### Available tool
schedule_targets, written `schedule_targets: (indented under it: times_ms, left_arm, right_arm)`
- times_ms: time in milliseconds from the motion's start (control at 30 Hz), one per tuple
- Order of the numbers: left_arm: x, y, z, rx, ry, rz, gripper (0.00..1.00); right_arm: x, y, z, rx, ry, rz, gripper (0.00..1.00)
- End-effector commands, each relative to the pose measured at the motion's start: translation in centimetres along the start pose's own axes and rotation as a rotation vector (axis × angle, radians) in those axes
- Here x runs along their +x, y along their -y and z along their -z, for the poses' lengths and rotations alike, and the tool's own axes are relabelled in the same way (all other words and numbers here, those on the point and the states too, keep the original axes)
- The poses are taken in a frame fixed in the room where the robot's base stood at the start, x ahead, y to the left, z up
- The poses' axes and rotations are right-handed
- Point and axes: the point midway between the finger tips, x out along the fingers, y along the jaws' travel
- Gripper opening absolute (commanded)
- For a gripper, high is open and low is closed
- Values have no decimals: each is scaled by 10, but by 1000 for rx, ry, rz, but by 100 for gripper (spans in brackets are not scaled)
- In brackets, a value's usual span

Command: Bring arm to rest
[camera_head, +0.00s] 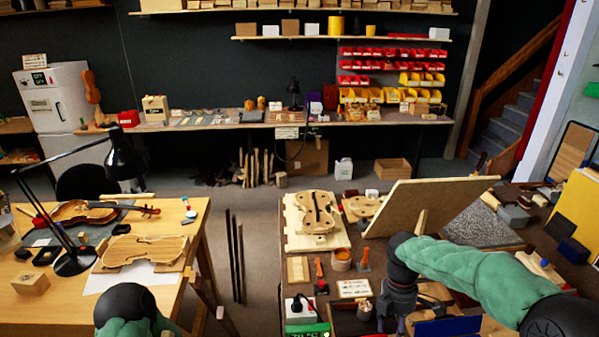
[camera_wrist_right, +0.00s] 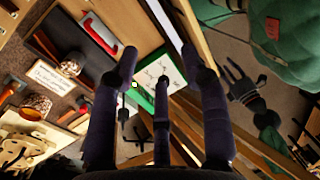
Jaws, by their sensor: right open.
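My right arm (camera_head: 470,270) reaches in from the right in its green sleeve, over the right bench. My right gripper (camera_head: 390,315) points down near that bench's front edge. In the right wrist view its dark fingers (camera_wrist_right: 160,65) are spread apart with nothing held between them. My left arm (camera_head: 130,310) shows only as a green sleeve and dark joint at the bottom left; its gripper is outside the head view. In the right wrist view a dark fingered gripper, my left one (camera_wrist_right: 243,88), hangs beside a green sleeve, too small to judge its opening.
A tilted wooden board (camera_head: 425,215) stands close behind my right forearm. A violin body (camera_head: 318,212), a copper-coloured pot (camera_head: 341,260), a sign card (camera_head: 354,288) and a green-fronted box (camera_head: 306,330) crowd the right bench. The left bench (camera_head: 190,225) holds violin parts and a lamp.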

Motion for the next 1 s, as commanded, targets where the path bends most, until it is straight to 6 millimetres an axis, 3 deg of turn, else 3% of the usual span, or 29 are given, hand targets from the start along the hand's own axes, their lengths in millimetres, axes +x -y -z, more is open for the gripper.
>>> schedule_targets:
  times_ms: [333,567,767,900,1000]
  left_arm:
    - [0,0,1,0,-1,0,38]
    - [0,0,0,0,0,0,38]
    - [0,0,0,0,0,0,38]
    - [0,0,0,0,0,0,38]
    - [0,0,0,0,0,0,38]
  right_arm:
    - [61,-8,21,166,-76,-3,46]
    - [120,-9,43,363,-157,4,46]
    - [199,6,74,678,-264,40,46]
    - [258,31,98,996,-344,86,46]
    - [290,52,111,1219,-383,119,46]
